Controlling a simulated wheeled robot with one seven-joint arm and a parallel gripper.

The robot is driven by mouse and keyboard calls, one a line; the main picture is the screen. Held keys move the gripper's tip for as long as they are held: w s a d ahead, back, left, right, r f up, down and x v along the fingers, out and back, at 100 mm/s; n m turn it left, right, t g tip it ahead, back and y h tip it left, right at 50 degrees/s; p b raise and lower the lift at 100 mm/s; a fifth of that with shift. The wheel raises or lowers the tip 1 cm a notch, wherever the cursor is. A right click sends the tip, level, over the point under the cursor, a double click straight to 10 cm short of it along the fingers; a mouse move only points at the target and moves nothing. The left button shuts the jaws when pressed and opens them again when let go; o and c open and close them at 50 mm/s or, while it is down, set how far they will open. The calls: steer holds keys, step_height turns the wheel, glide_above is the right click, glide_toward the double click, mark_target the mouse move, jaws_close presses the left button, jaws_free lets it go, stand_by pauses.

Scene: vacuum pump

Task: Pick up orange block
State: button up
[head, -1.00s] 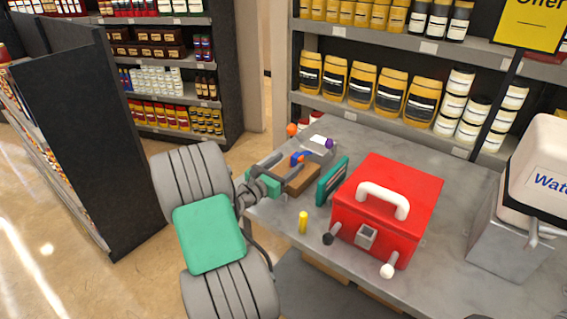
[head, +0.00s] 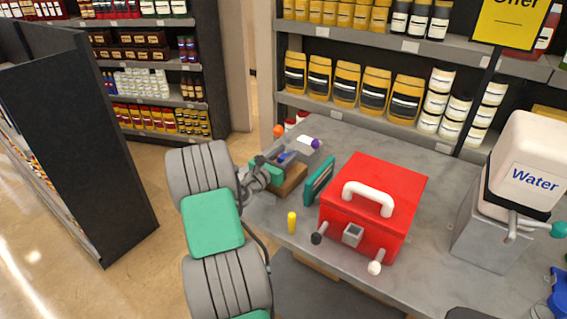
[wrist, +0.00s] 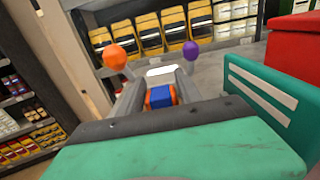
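A small orange and blue block (wrist: 160,96) sits between the two fingers of my gripper (wrist: 160,84) in the wrist view and fills the gap between them. In the head view, my gripper (head: 285,160) is over the left end of the grey table. The blue part of the block (head: 288,157) shows there between the fingers, and its orange part is mostly hidden. A brown box (head: 293,181) lies just below the fingers. Contact on both sides of the block is hard to see.
An orange ball (head: 278,131) and a purple ball (head: 315,144) stand close behind my gripper. A water dispenser (head: 530,180) stands far right.

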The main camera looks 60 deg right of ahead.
jaws_close()
stand_by(0.3)
